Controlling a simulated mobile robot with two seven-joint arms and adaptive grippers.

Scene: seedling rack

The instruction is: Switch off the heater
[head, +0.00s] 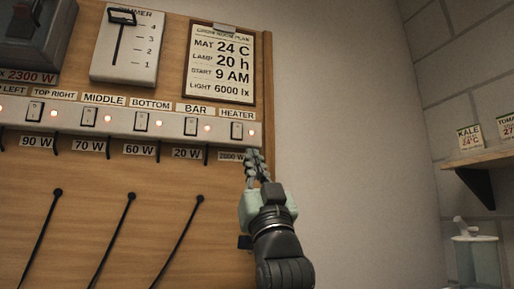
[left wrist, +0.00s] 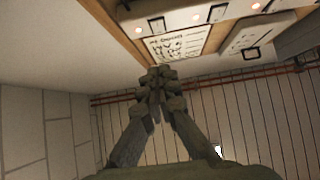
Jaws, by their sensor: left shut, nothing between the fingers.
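The heater switch (head: 238,130) is the rightmost rocker on a white switch strip (head: 222,128), under the HEATER label (head: 237,114). A red light (head: 252,132) beside it is lit. My left gripper (head: 254,153) is shut and empty, pointing up just below the strip's right end. It overlaps the edge of the wattage label below the heater switch; whether it touches the strip cannot be told. In the left wrist view the shut fingertips (left wrist: 157,78) meet mid-picture, with a white strip (left wrist: 175,10) above them. My right gripper is not in view.
Other lit switches, such as BAR (head: 190,126) and BOTTOM (head: 141,121), sit to the left on the same strip. Black cables hang below. A shelf (head: 488,160) with seed packets is at right.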

